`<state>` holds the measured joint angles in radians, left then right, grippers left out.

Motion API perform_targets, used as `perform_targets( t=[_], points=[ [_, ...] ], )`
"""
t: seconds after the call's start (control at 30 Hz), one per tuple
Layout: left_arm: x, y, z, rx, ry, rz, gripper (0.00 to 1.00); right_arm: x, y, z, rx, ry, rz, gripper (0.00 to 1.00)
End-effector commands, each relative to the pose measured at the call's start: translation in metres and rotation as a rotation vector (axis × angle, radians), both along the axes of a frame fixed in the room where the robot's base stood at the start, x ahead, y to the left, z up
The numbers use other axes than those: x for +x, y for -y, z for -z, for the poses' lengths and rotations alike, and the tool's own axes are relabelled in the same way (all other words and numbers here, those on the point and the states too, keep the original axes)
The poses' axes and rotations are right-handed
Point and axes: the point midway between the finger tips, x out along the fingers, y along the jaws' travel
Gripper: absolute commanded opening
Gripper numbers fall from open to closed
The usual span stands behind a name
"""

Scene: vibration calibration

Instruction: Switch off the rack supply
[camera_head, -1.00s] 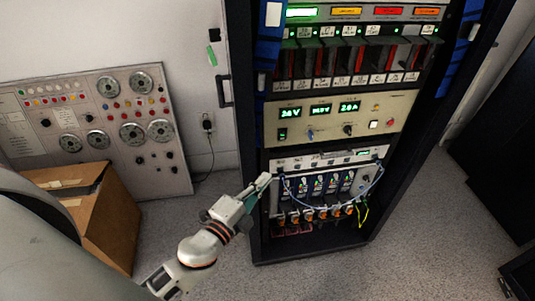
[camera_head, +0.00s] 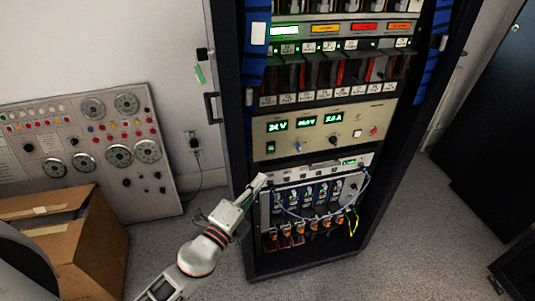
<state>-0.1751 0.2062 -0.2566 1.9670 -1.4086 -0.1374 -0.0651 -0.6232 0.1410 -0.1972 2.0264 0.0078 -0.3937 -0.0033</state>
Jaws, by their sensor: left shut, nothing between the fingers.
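The rack supply (camera_head: 324,131) is a beige panel in the tall black rack (camera_head: 236,160). Its three green displays are lit. A green-lit rocker switch (camera_head: 270,147) sits at its lower left, with a blue knob, a black knob, a white button and a red button (camera_head: 374,131) to the right. My left gripper (camera_head: 262,181) is shut and empty. Its tips are below the supply, in front of the left edge of the white wired module (camera_head: 318,168). I cannot tell whether they touch it. My right gripper is out of view.
Blue and yellow-green cables (camera_head: 352,222) hang across the lower module. A cardboard box (camera_head: 75,245) stands at lower left, before a grey panel with dials (camera_head: 90,150) against the wall. A black cabinet (camera_head: 490,130) is at right. Open floor lies around the rack.

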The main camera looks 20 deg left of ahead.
Motion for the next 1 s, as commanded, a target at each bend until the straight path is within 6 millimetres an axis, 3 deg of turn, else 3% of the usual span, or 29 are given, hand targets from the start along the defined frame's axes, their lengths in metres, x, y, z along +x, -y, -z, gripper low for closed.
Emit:
perform_targets(
  t=[0.07, 0.37, 0.5, 0.7, 1.0],
  points=[
    [0.017, 0.003, -0.008, -0.001, 0.008, 0.001, 0.00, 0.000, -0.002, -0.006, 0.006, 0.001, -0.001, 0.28],
    [0.074, 0.015, -0.011, 0.000, 0.005, 0.000, 0.00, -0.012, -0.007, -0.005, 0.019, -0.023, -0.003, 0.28],
    [0.090, 0.001, -0.011, 0.002, 0.002, -0.002, 0.00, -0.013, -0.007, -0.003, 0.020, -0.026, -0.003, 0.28],
    [0.101, -0.007, -0.011, -0.001, 0.000, 0.000, 0.00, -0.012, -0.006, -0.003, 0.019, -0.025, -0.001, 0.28],
    [0.103, -0.008, -0.011, -0.001, 0.000, 0.000, 0.00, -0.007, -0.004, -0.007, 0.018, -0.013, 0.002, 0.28]
  ],
)
